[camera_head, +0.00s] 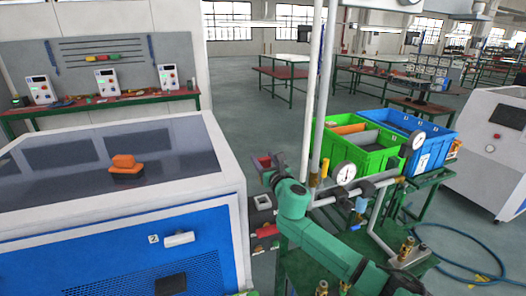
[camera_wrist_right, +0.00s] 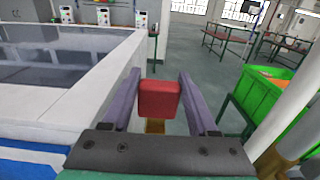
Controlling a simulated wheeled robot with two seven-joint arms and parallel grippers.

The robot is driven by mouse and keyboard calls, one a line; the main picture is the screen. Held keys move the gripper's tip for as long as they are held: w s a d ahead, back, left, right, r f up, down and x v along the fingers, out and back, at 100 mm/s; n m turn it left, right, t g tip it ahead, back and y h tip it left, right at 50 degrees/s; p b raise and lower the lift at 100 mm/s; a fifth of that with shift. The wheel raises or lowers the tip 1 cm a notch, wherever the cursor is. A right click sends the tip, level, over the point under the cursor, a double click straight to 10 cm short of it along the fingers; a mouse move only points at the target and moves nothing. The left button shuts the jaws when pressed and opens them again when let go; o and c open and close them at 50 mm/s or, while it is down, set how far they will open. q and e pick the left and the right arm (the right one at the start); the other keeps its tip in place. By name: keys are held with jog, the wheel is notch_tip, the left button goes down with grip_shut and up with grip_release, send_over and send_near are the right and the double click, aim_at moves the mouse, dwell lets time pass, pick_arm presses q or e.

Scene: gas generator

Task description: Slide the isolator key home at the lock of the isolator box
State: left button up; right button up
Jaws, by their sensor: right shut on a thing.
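My right gripper (camera_head: 268,168) is beside the blue and white cabinet, with my green arm reaching in from the lower right. In the right wrist view its two grey-purple fingers (camera_wrist_right: 160,100) are shut on the isolator key, whose red head (camera_wrist_right: 160,98) sits between them with a brass part (camera_wrist_right: 154,127) below it. A small grey and white box (camera_head: 262,204), which looks like the isolator box, is on the cabinet's right side below the gripper. A red part (camera_head: 267,230) shows under it. The lock cannot be made out. My left gripper is not in view.
The cabinet (camera_head: 120,220) with an orange and black object (camera_head: 125,167) on top fills the left. Upright pipes (camera_head: 318,90), a gauge (camera_head: 343,172) and horizontal pipework stand close to the right of my arm. Green (camera_head: 355,150) and blue (camera_head: 408,125) crates lie behind.

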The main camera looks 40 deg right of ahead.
jog(key=shift+w+a, duration=0.2)
notch_tip(320, 180, down, 6)
jog(key=b, duration=0.4)
jog(key=shift+r, duration=0.2)
jog(key=shift+f+b, duration=0.2)
jog(key=shift+b, duration=0.2)
jog(key=shift+r+p, duration=0.1)
jog(key=shift+p, duration=0.3)
dwell(0.7)
jog(key=shift+f, duration=0.2)
jog(key=shift+f+b, duration=0.35)
jog(key=shift+b, duration=0.1)
jog(key=shift+f+b, duration=1.35)
jog(key=shift+f, duration=0.2)
